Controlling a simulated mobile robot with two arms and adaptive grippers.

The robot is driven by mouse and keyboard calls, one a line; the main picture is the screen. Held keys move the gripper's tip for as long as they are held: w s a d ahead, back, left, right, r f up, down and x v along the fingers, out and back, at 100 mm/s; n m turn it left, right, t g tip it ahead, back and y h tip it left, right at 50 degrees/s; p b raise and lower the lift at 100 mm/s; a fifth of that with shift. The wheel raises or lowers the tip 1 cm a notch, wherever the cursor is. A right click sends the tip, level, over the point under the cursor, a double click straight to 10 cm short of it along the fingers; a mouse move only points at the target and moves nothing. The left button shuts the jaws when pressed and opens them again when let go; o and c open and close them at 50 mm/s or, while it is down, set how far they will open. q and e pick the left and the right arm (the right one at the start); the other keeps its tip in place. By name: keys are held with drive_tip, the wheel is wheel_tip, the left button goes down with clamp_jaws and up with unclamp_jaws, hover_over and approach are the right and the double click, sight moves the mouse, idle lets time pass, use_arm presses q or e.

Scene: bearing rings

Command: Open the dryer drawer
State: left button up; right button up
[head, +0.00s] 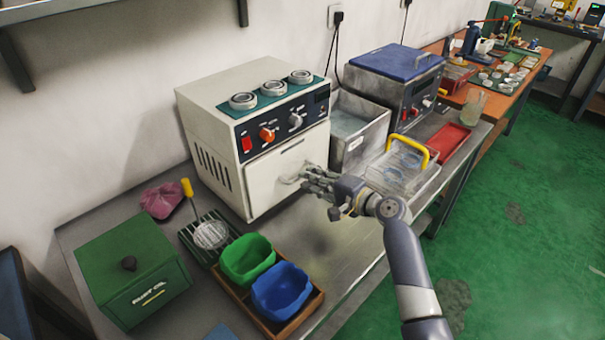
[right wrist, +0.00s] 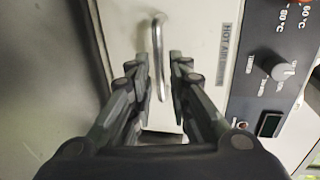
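The dryer (head: 215,125) is a white box with a dark control panel on the steel bench in the head view. Its drawer front (head: 262,185) looks shut, flush below the panel. A metal bar handle (right wrist: 158,55) sticks out from it; it also shows in the head view (head: 290,179). My right gripper (head: 308,180) is at the handle, pointing at the drawer front. In the right wrist view its fingers (right wrist: 160,75) are apart, one on each side of the bar, with gaps visible. Contact cannot be told. My left gripper is not in view.
Several metal rings lie on a green mat (head: 268,97) on the dryer. A steel tank (head: 357,130) stands close on its right. A wooden tray (head: 312,306) with green and blue bowls and a green box (head: 130,268) stand in front-left. Bare bench (head: 335,245) lies before the dryer.

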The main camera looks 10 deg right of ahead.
drive_tip(key=shift+x, duration=1.95)
drive_tip(key=c, duration=0.3)
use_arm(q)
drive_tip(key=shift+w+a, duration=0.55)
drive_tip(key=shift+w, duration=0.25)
use_arm(e)
clamp_jaws()
